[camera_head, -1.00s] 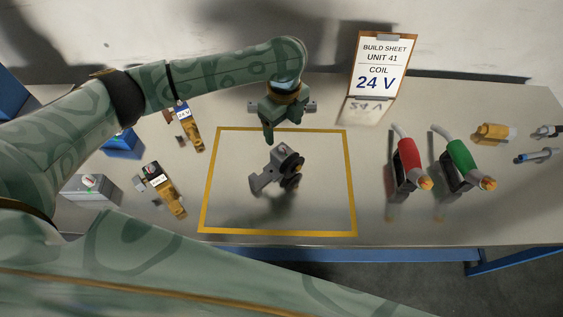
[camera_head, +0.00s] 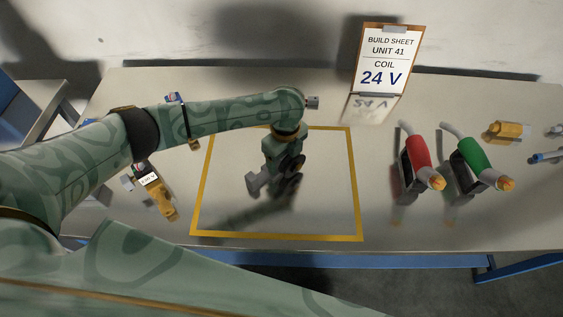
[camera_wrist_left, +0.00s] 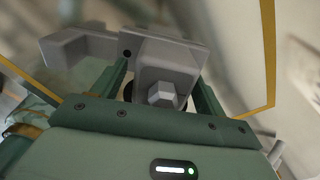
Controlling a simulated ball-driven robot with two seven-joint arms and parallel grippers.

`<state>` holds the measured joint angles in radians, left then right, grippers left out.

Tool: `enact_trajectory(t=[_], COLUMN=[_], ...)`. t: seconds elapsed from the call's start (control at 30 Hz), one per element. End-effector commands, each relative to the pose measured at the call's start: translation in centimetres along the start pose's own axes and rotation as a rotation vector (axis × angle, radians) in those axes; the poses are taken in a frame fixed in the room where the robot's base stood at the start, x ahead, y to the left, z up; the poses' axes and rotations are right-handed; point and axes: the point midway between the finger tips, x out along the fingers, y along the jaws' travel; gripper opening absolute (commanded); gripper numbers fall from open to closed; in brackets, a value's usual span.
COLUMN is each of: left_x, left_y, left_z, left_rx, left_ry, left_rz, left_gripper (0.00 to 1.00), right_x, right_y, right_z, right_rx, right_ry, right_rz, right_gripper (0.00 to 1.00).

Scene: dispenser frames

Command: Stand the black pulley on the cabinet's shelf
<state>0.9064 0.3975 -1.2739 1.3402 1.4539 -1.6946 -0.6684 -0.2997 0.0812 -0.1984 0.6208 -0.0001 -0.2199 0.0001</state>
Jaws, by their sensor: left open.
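The black pulley (camera_head: 291,164) sits on a grey bracket (camera_head: 254,183) inside the yellow square marked on the bench. My left gripper (camera_head: 281,158) points down over them and hides part of both. In the left wrist view the open fingers (camera_wrist_left: 163,82) lie on either side of the grey bracket (camera_wrist_left: 165,55), with a hex bolt head between them. Only a dark sliver of the pulley shows there behind the bolt. I cannot tell whether the fingers touch anything. No cabinet shelf can be made out for certain. My right gripper is not in view.
A build sheet (camera_head: 388,62) reading 24 V stands at the back. A brass valve-like part (camera_head: 158,196) lies left of the square (camera_head: 277,237). A grey and blue structure (camera_head: 22,108) is at far left.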

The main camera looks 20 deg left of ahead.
Motion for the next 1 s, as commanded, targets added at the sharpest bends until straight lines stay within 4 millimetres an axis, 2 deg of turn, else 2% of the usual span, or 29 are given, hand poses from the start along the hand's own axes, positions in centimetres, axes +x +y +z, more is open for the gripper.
enact_trajectory(t=[0.07, 0.1, 0.3, 0.33, 0.37, 0.67, 0.77, 0.9, 1.0], left_x=[-0.2, -0.2, -0.2, -0.2, -0.3, -0.7, -1.6, -3.8, -5.7], left_y=[0.0, 0.0, 0.0, 0.0, -0.1, -0.1, -0.1, -0.2, 1.1], left_z=[0.0, 0.0, 0.0, 0.0, 0.0, 0.0, 0.1, 0.1, -0.5], left_rx=[0.000, 0.000, -0.001, -0.001, -0.001, -0.001, -0.002, -0.001, 0.001], left_ry=[0.000, 0.000, 0.000, 0.000, 0.000, 0.000, 0.000, 0.000, 0.000], left_rz=[-0.001, -0.001, -0.001, -0.001, -0.003, -0.004, -0.005, -0.006, -0.005], left_gripper=[0.73, 0.67, 0.12, 0.03, 0.00, 0.00, 0.00, 0.00, 0.00], right_x=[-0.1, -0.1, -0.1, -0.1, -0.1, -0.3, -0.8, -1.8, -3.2], right_y=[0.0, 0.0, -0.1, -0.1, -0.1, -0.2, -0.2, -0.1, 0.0], right_z=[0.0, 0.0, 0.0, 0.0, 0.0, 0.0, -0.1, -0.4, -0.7], right_rx=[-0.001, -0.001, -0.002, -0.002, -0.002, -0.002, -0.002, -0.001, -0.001], right_ry=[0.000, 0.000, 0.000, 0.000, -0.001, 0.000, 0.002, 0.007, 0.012], right_rz=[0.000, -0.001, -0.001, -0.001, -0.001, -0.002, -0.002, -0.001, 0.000], right_gripper=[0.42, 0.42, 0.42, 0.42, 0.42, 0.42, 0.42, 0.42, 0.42])
